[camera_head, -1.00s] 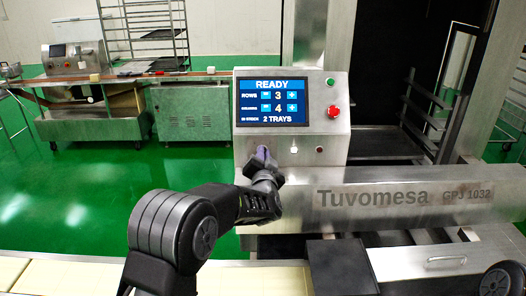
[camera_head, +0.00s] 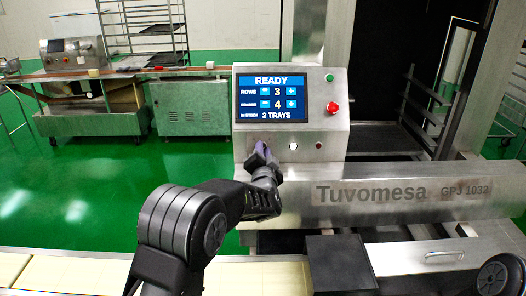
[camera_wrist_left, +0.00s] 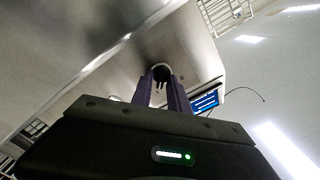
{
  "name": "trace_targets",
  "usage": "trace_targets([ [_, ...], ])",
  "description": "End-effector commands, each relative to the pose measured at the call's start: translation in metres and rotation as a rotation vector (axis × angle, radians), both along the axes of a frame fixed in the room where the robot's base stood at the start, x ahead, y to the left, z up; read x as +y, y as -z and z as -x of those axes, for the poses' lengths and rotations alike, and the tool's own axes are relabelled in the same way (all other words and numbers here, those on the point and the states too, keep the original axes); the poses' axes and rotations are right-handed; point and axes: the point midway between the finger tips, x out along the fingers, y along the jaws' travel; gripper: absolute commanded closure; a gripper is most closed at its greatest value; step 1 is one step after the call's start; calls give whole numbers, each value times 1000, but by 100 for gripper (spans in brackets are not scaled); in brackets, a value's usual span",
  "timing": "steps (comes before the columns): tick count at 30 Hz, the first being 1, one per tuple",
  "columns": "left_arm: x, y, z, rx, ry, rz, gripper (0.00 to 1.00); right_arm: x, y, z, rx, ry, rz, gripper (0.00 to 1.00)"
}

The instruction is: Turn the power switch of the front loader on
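The front loader's control panel (camera_head: 315,100) is steel, with a blue screen (camera_head: 270,98) reading READY. My left gripper (camera_head: 262,152) is at the lower left of the panel, under the screen, and hides the spot there in the head view. In the left wrist view, its two purple fingers (camera_wrist_left: 161,92) stand apart on either side of a small round switch (camera_wrist_left: 161,72) with a pale rim and a dark middle. The fingertips reach the switch; whether they touch it is unclear. My right gripper is out of view.
To the right of my gripper are a white button (camera_head: 293,146) and a dark red one (camera_head: 319,145). A green button (camera_head: 329,77) and a red knob (camera_head: 333,108) sit higher up. The Tuvomesa beam (camera_head: 400,193) runs just below the panel.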

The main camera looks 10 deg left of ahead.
Motion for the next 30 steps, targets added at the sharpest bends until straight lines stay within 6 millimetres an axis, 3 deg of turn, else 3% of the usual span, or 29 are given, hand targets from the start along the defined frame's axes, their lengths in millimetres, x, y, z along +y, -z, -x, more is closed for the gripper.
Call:
trace_targets([
  [3, 0, 0, 0, 0, 0, 1, 69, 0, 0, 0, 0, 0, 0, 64],
  [14, -1, 0, 5, 0, 0, 2, 69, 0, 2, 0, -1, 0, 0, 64],
  [30, -19, 1, 74, 0, 0, 2, 69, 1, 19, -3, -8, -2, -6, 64],
])
